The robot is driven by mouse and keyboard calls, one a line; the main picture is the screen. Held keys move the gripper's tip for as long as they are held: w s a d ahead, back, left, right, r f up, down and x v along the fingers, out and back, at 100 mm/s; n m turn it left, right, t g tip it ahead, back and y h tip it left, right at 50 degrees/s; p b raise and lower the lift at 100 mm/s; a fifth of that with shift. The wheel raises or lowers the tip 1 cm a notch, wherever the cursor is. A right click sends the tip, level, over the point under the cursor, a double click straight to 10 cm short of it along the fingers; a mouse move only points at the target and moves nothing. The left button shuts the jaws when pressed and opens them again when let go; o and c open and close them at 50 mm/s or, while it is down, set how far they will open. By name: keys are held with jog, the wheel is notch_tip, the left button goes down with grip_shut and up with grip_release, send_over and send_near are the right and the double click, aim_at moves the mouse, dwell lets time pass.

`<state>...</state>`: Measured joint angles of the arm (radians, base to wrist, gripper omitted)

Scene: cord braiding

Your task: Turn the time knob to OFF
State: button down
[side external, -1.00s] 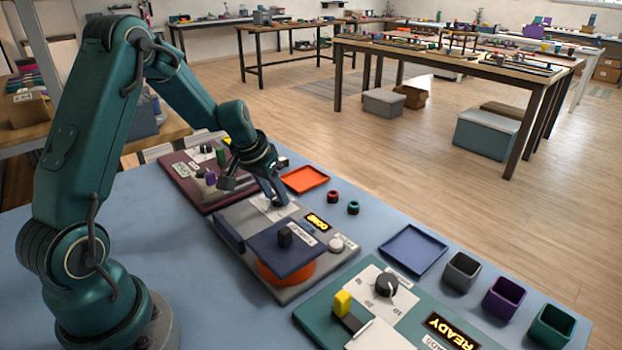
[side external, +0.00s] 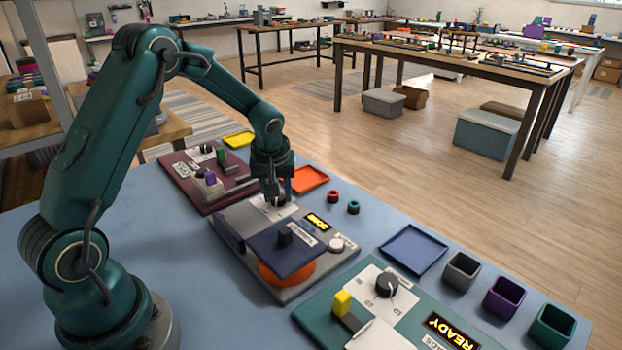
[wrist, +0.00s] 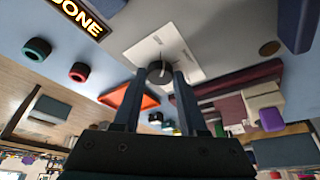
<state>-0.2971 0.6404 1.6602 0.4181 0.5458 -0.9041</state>
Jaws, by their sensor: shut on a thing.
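The time knob (wrist: 159,70) is a dark round knob on a white label plate (wrist: 188,47) in the wrist view. The plate also shows on the grey middle panel in the side view (side external: 262,207). My gripper (wrist: 158,78) is shut on the knob, with one finger on each side of it. In the side view my gripper (side external: 275,200) points down at the plate and largely hides the knob. The label print is too small to read, so I cannot tell which mark the knob faces.
A lit display (wrist: 80,15) reads DONE beside the plate. A dark blue lid block (side external: 288,248) with a black handle sits over an orange round part. A maroon panel (side external: 195,195) lies behind, a teal panel with a READY display (side external: 452,330) in front. An orange tray (side external: 312,181) is near.

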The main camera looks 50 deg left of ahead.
jog(key=shift+w+d+n+g+y, duration=0.15)
jog(key=shift+n+g+y, duration=0.25)
jog(key=shift+n, duration=1.2)
jog(key=shift+c, duration=2.2)
grip_release()
jog(key=shift+v, duration=2.55)
notch_tip(320, 180, up, 7)
